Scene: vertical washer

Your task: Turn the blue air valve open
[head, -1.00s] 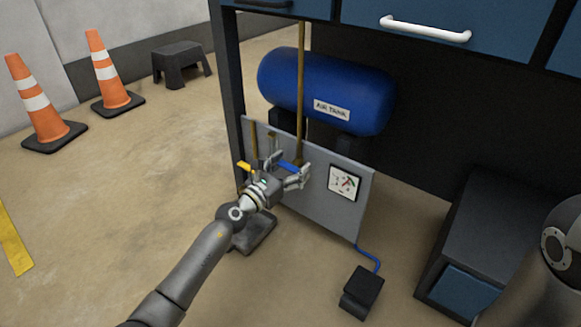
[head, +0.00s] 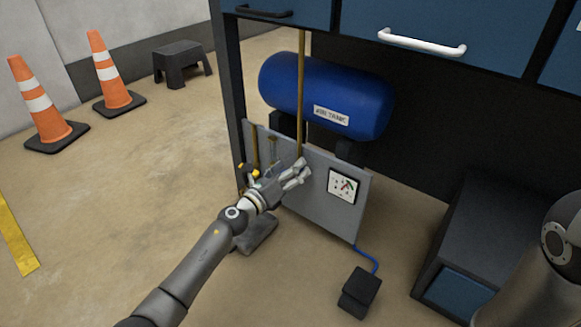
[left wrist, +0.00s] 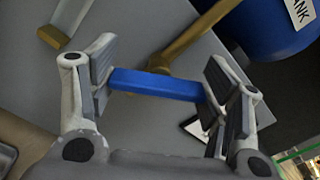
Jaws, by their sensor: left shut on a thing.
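The blue valve handle (left wrist: 158,84) is a short flat blue bar at the end of a brass pipe (left wrist: 195,38), lying between my fingers in the left wrist view. My left gripper (head: 292,176) is in front of the grey panel (head: 318,208); in the left wrist view (left wrist: 155,88) its two finger pads are shut on the ends of the handle. In the head view the gripper hides the blue handle. The brass pipe (head: 301,95) runs upright past the blue air tank (head: 335,88). My right gripper is not in view.
A yellow handle (head: 243,167), partly covered, is just left of my left gripper. A gauge (head: 343,186) is on the panel's right. A black box (head: 360,290) with a blue hose stands on the floor.

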